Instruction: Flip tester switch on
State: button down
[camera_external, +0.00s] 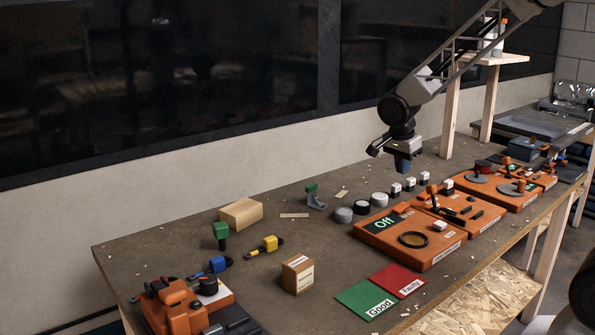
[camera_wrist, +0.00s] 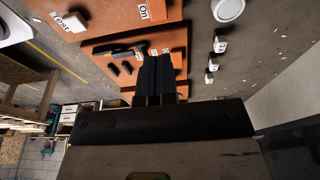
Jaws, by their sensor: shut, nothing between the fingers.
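An orange tester box (camera_external: 390,240) stands on the bench in the external view, with a display reading "Off" (camera_external: 384,223), a black ring (camera_external: 413,239) and a small white block (camera_external: 440,226) on top. My gripper (camera_external: 403,166) is above the bench behind these boxes, shut and empty. In the wrist view, my shut fingers (camera_wrist: 158,72) hang over an orange panel (camera_wrist: 176,40) with a black lever (camera_wrist: 122,52) and an "On" label (camera_wrist: 144,11). I cannot tell which part is the tester switch.
Grey and white round parts (camera_external: 362,207) and several white-topped blocks (camera_external: 396,189) stand behind the boxes. A green "Good" mat (camera_external: 362,297) and a red "Faulty" mat (camera_external: 398,280) lie in front. More orange boxes (camera_external: 490,190) stand to the right. The left bench has some free room.

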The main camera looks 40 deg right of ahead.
aim_at(409, 204)
jog(key=x, duration=1)
jog(key=shift+f, duration=0.1)
jog(key=shift+f, duration=0.1)
